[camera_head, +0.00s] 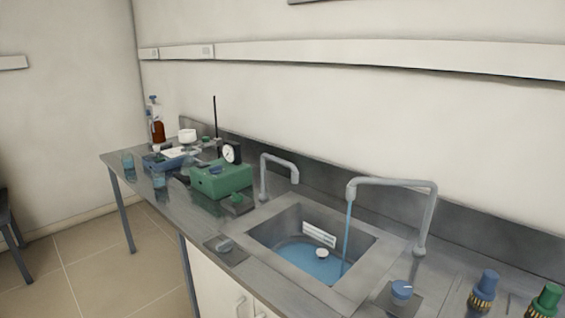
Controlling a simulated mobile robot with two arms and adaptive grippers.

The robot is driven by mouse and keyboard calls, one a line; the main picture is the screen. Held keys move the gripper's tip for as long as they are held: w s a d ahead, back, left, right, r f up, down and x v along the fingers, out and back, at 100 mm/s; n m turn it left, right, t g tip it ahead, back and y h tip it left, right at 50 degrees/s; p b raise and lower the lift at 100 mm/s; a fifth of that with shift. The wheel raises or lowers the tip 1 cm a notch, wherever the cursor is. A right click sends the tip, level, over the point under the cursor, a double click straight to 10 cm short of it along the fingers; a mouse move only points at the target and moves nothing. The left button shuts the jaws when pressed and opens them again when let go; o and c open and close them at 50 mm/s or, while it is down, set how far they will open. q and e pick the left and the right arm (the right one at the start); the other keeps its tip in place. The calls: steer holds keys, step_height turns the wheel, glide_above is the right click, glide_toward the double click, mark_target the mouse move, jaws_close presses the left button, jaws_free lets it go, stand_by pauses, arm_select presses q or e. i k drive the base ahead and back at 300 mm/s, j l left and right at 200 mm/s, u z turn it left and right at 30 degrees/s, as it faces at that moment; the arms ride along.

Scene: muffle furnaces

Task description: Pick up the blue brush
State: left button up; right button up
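A small blue-topped item (484,289) with a yellowish, dark-flecked lower part stands on the grey counter (450,265) at the lower right. It looks like the blue brush, though it is too small to be sure. A similar green-topped item (545,301) is to its right, partly cut off by the frame's bottom edge. The two stand apart. Neither of my grippers shows in the head view.
A sink (372,262) holds blue water, with a stream falling from the right tap (428,215). A second tap (264,178) stands behind it. A green device (222,179), bottles and glassware crowd the counter's left.

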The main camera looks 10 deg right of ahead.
mark_target(483, 291)
steer(key=z, duration=1.55)
